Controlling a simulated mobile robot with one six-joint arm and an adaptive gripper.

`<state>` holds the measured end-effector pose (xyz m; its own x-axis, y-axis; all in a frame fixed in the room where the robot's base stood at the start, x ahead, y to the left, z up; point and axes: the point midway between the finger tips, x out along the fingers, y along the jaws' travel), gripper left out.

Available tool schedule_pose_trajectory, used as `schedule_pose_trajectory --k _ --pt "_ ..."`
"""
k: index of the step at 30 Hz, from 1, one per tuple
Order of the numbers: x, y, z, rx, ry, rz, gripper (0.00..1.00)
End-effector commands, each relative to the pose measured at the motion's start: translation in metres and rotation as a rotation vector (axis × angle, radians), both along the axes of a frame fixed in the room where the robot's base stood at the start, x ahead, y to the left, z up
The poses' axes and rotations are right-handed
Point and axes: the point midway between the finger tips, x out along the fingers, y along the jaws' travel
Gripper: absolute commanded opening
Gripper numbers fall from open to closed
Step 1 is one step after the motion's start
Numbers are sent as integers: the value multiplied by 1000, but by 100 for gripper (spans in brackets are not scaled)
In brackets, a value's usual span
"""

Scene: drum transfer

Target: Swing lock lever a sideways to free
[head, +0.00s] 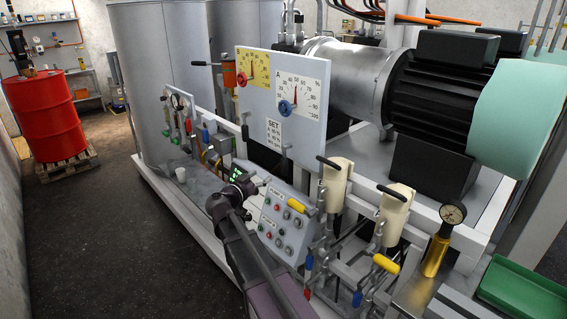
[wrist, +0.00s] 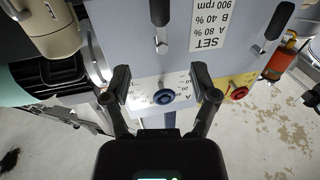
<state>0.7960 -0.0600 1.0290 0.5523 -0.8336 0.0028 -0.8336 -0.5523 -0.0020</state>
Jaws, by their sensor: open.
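The panel (head: 252,105) carries a white dial A (head: 300,85) with a blue knob (head: 285,107). Below dial A is a black-gripped lever (head: 284,149), the likely lock lever a, though no label on it is readable. In the wrist view this lever (wrist: 160,14) points up with its metal pivot below, and the blue knob (wrist: 163,97) shows between my fingers. My gripper (wrist: 160,82) is open and empty, its fingers apart from the lever. In the head view my gripper (head: 252,182) is below the panel, its fingertips hard to make out.
A second black-gripped lever (wrist: 281,20) is beside the SET label (wrist: 210,25). Cream caps (head: 394,212) with black handles, yellow-handled levers (head: 386,264) and a button box (head: 284,218) crowd the right side. Floor (head: 100,230) at left is clear. A red drum (head: 45,118) stands on a pallet.

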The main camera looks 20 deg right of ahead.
Motion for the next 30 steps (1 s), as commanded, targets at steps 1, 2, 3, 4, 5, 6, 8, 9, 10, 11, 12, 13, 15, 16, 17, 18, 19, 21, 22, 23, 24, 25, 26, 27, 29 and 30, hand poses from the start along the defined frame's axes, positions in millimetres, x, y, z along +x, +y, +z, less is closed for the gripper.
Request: schedule_pose_trajectory --k 1,2,3,4,5,6,8,9,10,11,12,13,15,16,17,18,19,21,22,23,24,25,26,27,29,30 --pt "0 0 0 1 1 0 76" --pt "0 0 0 0 1 0 76" --pt "0 0 0 0 1 0 76" --pt "0 0 0 0 1 0 76" --pt "0 0 0 0 1 0 76" --pt "0 0 0 1 2 0 76" --pt "1 -1 0 1 2 0 76" --pt "1 -2 0 1 2 0 76" --pt "2 -3 0 1 3 0 76" --pt "3 -4 0 1 3 0 76" --pt "4 -5 0 1 3 0 76" --pt "5 -7 0 1 3 0 76" --pt "9 -12 0 1 3 -1 76" --pt "10 -14 0 1 3 -1 76" --pt "12 -17 0 1 3 -2 76" --pt "15 -21 0 1 3 -2 76" --pt "17 -24 0 1 3 -2 76" --pt "23 -32 0 1 3 -1 76" --pt "25 -36 0 1 3 -2 76" --pt "28 -40 0 1 3 -2 76" --pt "31 -45 0 1 3 -2 76" --pt "34 -48 0 1 3 -1 76" --pt "37 -52 0 1 3 -1 76" --pt "40 -58 0 1 3 -2 76" --pt "45 -65 0 1 3 -1 76" --pt "49 -70 0 1 3 -1 76"
